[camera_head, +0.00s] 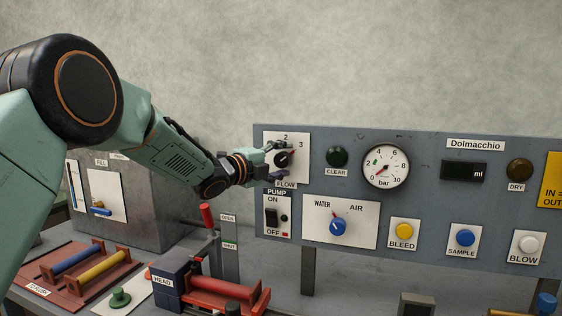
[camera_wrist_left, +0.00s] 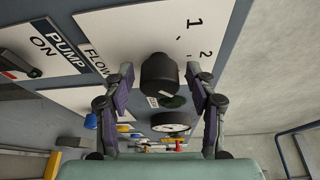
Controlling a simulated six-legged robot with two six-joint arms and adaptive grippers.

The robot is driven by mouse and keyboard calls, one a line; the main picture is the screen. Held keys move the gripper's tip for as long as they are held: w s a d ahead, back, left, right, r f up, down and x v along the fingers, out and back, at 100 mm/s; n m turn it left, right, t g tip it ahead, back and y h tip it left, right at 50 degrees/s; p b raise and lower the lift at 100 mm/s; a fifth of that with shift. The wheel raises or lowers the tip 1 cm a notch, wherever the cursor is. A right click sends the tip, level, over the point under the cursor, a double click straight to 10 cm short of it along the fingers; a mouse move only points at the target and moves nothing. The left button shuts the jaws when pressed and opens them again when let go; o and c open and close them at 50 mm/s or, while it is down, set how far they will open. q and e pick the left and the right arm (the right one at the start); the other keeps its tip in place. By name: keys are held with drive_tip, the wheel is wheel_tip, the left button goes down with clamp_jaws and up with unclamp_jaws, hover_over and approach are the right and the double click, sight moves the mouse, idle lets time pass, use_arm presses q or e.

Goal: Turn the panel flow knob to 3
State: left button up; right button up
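The flow knob (camera_wrist_left: 158,82) is dark and round, on a white plate (camera_wrist_left: 105,22) with printed numbers, of which 1 and 2 show in the left wrist view. In the head view the plate (camera_head: 302,174) shows 2 and 3 above FLOW. My right gripper is not in view.
Below the plate is the PUMP switch (camera_head: 271,217); right of it are the CLEAR button (camera_head: 337,157), the bar gauge (camera_head: 386,166) and the WATER/AIR knob (camera_head: 338,227). A red-handled lever (camera_head: 207,216) stands below my left forearm.

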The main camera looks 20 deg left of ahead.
use_arm(q)
drive_tip(key=shift+s, duration=0.15)
drive_tip(key=v, duration=1.1)
drive_tip(key=shift+s, duration=0.4)
drive_tip(key=shift+a, duration=0.2)
